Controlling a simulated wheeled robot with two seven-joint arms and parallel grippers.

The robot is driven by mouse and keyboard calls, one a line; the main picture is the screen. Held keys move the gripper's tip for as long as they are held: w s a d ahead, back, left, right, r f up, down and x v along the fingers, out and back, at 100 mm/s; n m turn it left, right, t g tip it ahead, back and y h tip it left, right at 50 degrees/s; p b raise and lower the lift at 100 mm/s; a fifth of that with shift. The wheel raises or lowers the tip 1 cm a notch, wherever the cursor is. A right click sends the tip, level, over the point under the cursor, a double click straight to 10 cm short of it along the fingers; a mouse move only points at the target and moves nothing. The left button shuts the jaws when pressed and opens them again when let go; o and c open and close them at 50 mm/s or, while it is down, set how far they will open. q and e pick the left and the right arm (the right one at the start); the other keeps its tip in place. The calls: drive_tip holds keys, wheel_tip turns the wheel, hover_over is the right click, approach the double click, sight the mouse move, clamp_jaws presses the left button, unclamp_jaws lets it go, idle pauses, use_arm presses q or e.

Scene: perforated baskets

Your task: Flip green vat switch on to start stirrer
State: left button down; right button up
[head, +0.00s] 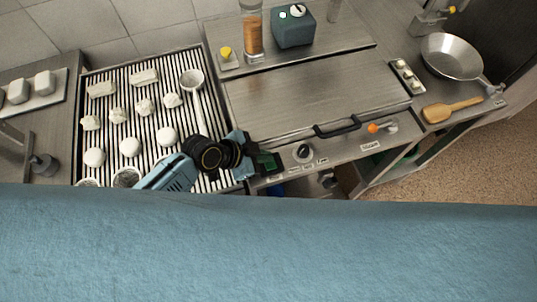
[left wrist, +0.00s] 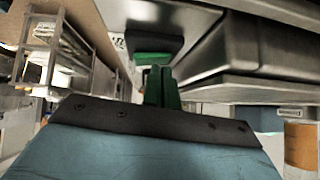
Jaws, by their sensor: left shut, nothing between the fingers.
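The vat is a steel unit with a closed flat lid (head: 310,95) and a black handle (head: 338,127) in the head view. My left gripper (head: 272,163) is at the left end of its front control strip, with dark green fingers beside the strip. In the left wrist view the fingers (left wrist: 161,88) are shut together and empty. A green piece, apparently the switch (left wrist: 153,58), shows just beyond the fingertips under a dark block. I cannot tell whether they touch it. In the head view the gripper covers that spot, so the switch's position is unclear. My right gripper is not in view.
A black knob (head: 304,152) sits right of my gripper on the strip, with an orange-tipped lever (head: 375,128) further right. A ribbed grill (head: 140,75) with pale food pieces lies left. A pan (head: 452,57) and wooden spatula (head: 450,109) rest at the right.

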use_arm(q)
drive_tip(key=shift+s+f, duration=0.1)
drive_tip(key=shift+s, duration=0.1)
drive_tip(key=shift+s+d, duration=0.1)
drive_tip(key=shift+s, duration=0.05)
drive_tip(key=shift+s+d+p, duration=0.2)
drive_tip(key=shift+s+p, duration=0.4)
drive_tip(key=shift+w, duration=0.1)
